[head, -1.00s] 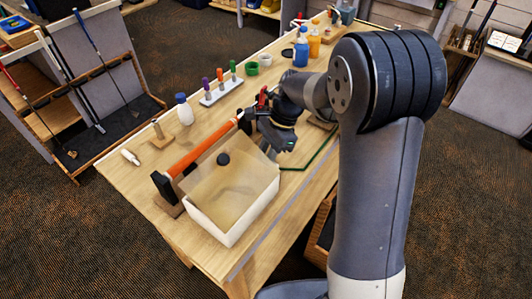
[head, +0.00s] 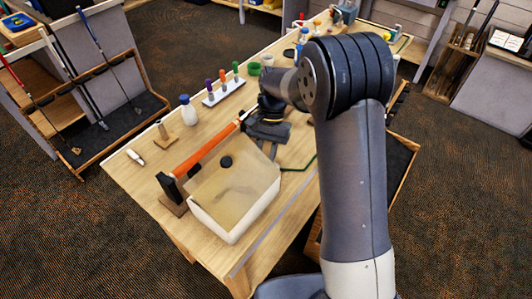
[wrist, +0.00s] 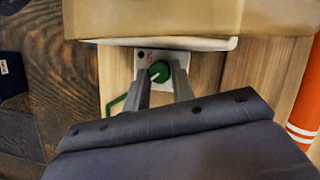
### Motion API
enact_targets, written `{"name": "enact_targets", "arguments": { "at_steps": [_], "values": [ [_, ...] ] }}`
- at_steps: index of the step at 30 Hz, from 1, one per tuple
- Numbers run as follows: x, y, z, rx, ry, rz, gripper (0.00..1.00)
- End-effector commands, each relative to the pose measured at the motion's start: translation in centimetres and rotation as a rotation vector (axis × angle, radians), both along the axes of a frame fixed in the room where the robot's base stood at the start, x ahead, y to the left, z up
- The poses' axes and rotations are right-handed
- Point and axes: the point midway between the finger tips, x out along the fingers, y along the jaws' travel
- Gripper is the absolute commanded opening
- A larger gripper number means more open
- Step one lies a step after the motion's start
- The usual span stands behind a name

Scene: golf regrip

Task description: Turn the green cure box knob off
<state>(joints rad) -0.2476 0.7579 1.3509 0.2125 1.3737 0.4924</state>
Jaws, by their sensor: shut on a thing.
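The green knob (wrist: 159,72) sits on a small white plate (wrist: 180,57) beside the box in the wrist view. A pale pointer line on it leans toward the lower left. The plate also bears a black dot and a small reddish mark. My gripper (wrist: 160,84) has its two grey fingers on either side of the knob, shut on it. The cure box (head: 222,222) is a white bin with a tan, see-through lid on the bench in the head view. My gripper is behind it there, and the knob is hidden.
An orange-shafted tool (head: 205,151) with a black head lies on supports along the box's left side. A green line (head: 302,166) lies to the right of the box. Bottles and a rack of coloured handles (head: 222,93) stand farther back.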

Motion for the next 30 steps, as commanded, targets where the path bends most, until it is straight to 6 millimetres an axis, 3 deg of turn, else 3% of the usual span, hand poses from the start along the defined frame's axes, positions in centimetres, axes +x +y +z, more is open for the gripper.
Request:
{"name": "enact_targets", "arguments": {
  "at_steps": [20,21,24,30],
  "values": [
    [0.07,0.08,0.06,0.001,-0.002,0.069,0.01],
    [0.07,0.08,0.06,0.001,-0.002,0.069,0.24],
    [0.07,0.08,0.06,0.001,-0.002,0.069,0.32],
    [0.05,0.07,0.03,0.0,-0.002,0.068,0.32]
  ]
}}
